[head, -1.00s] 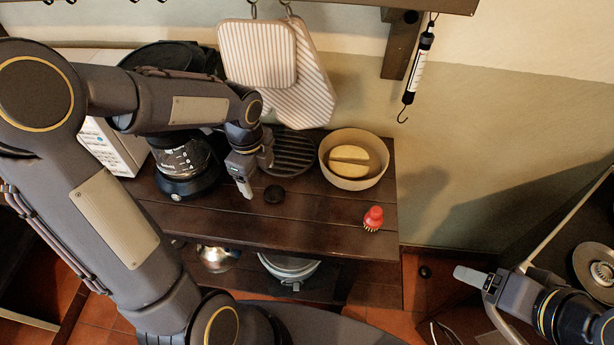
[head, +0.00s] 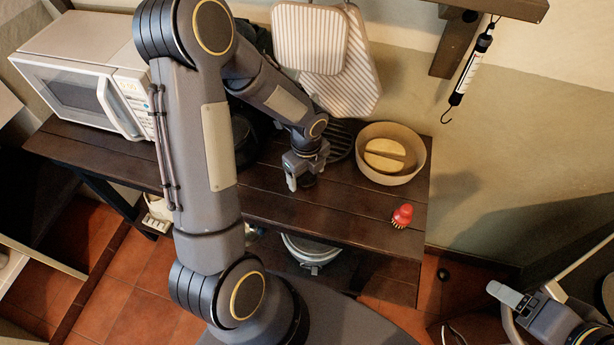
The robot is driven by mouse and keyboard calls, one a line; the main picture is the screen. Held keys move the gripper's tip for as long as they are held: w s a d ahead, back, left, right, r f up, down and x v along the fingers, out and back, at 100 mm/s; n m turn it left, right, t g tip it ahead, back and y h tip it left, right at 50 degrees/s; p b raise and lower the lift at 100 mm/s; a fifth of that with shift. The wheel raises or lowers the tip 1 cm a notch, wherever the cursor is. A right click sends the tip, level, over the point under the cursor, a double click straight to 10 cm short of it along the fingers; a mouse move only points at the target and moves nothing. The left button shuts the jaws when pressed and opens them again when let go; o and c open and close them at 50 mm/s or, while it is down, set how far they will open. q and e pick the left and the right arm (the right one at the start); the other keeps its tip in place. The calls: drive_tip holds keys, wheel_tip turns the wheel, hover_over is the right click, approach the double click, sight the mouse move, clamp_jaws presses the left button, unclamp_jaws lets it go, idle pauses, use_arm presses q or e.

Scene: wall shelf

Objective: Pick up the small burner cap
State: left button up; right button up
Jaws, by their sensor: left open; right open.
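A small dark round disc (head: 308,181), which looks like the burner cap, lies on the dark wooden shelf. It is partly hidden by my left gripper (head: 297,180), whose open jaws are right at it from above. I cannot tell whether the fingers touch the disc or whether it lies between them. My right gripper (head: 510,298) is open and empty at the lower right, over the floor area and far from the disc.
On the shelf top (head: 345,213) stand a tan bowl (head: 418,170) with a split yellow piece inside, a red brush (head: 402,216), a ridged dark plate (head: 341,143) and a white microwave (head: 70,85). Striped pads (head: 345,75) hang behind. A small dark round thing (head: 443,274) lies on the floor.

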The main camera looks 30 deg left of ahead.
use_arm(q)
drive_tip(key=c, duration=1)
drive_tip(key=shift+c, duration=0.2)
drive_tip(key=shift+r, duration=0.15)
